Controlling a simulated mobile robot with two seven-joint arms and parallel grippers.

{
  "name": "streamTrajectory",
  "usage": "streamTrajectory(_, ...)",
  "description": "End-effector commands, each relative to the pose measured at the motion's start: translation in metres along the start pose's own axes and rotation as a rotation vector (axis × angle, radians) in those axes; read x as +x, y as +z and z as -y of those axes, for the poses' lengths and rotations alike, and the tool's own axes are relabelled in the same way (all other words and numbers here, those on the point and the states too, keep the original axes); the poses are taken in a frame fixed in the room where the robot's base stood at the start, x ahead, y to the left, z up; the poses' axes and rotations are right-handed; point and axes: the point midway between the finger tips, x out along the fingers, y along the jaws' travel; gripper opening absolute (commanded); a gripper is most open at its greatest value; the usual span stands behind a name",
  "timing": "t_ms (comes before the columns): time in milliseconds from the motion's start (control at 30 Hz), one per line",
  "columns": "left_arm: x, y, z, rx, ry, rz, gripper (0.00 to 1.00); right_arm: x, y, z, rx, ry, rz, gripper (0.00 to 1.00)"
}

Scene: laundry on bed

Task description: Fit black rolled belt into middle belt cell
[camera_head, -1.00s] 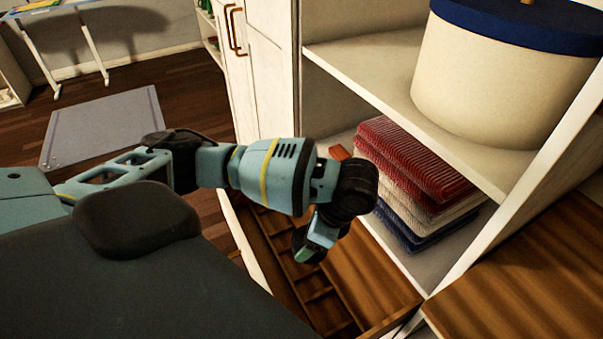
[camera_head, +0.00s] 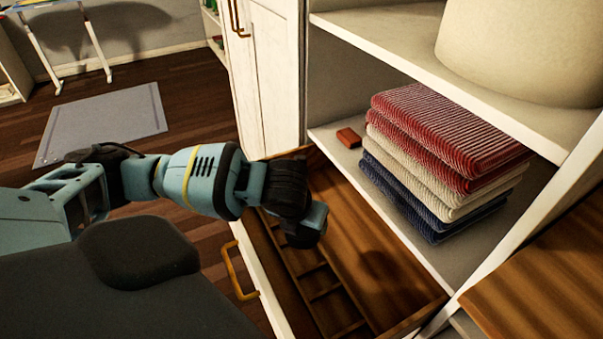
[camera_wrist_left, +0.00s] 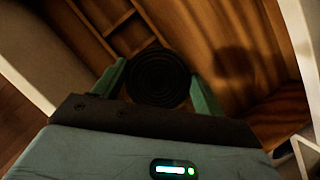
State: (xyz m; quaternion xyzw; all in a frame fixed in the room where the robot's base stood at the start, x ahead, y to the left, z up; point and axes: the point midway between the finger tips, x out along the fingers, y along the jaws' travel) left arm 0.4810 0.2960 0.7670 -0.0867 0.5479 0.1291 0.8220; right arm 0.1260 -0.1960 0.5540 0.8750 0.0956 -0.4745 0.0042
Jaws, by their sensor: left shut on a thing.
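The black rolled belt (camera_wrist_left: 158,74) shows in the left wrist view as a dark coil between my two green fingers. My left gripper (camera_wrist_left: 157,92) is shut on it, above the open wooden drawer (camera_head: 385,255). In the head view my left gripper (camera_head: 305,228) hangs over the drawer; its fingertips and the belt are hidden behind the wrist. A row of small divided belt cells (camera_head: 323,281) runs along the drawer's left side, partly covered by my arm. The divided cells also show in the left wrist view (camera_wrist_left: 128,36), ahead of the belt. My right gripper is not in view.
Folded red, cream and blue towels (camera_head: 445,150) sit on the shelf behind the drawer, with a small red-brown block (camera_head: 348,137) beside them. A cream bin (camera_head: 525,50) stands on the upper shelf. The drawer's wide right compartment looks empty.

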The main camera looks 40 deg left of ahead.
Motion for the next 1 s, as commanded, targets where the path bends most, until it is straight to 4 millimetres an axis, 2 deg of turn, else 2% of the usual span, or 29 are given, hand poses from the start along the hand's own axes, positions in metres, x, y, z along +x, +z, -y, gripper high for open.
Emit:
streamTrajectory(133, 0.004, 0.003, -0.001, 0.084, -0.034, -0.001, 0.44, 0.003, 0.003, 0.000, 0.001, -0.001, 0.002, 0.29)
streamTrajectory(400, 0.005, 0.004, -0.001, 0.109, -0.045, 0.000, 0.44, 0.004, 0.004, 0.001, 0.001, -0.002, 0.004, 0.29)
streamTrajectory(533, 0.017, -0.002, -0.001, 0.108, -0.042, -0.003, 0.44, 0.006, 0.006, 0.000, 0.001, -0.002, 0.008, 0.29)
streamTrajectory(733, 0.045, -0.014, -0.001, 0.107, -0.042, -0.003, 0.44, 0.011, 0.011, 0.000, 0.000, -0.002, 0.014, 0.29)
streamTrajectory(1000, 0.053, -0.016, -0.001, 0.107, -0.043, -0.001, 0.44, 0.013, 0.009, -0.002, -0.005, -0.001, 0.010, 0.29)
